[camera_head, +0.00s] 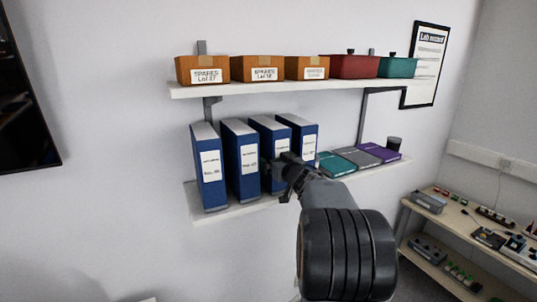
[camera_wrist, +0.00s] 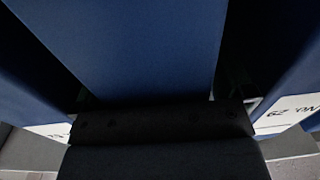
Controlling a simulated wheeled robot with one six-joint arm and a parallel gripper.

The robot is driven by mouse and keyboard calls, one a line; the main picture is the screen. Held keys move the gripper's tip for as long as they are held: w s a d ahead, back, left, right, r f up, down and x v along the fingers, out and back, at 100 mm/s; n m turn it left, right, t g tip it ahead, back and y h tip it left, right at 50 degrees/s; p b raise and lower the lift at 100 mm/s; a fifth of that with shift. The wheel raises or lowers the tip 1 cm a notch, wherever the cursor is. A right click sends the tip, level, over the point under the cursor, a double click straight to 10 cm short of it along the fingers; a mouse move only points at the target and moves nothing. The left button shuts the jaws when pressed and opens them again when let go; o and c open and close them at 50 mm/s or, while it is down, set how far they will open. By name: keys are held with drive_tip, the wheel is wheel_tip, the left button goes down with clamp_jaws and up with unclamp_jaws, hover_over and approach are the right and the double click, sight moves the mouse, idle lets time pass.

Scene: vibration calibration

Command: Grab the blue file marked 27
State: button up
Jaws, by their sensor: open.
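Several blue files stand upright in a row on the lower white shelf (camera_head: 235,211), with white spine labels too small to read in the head view. My gripper (camera_head: 283,172) is in front of the third file from the left (camera_head: 268,127), hiding part of its lower spine and part of the rightmost file (camera_head: 300,127). In the wrist view, a blue file (camera_wrist: 140,45) fills the middle, between my open jaws; its label is out of view. A neighbouring file's label (camera_wrist: 290,112) on the right appears upside down and seems to read 29. Another label (camera_wrist: 50,131) on the left is cut off.
Orange boxes (camera_head: 202,64), a red box (camera_head: 352,66) and a teal box (camera_head: 398,67) stand on the upper shelf. Flat books (camera_head: 358,158) and a dark cup (camera_head: 394,143) are right of the files. A bench (camera_head: 440,215) with equipment stands at the right.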

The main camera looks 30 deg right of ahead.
drive_tip(key=c, duration=1.4)
drive_tip(key=shift+r, duration=0.15)
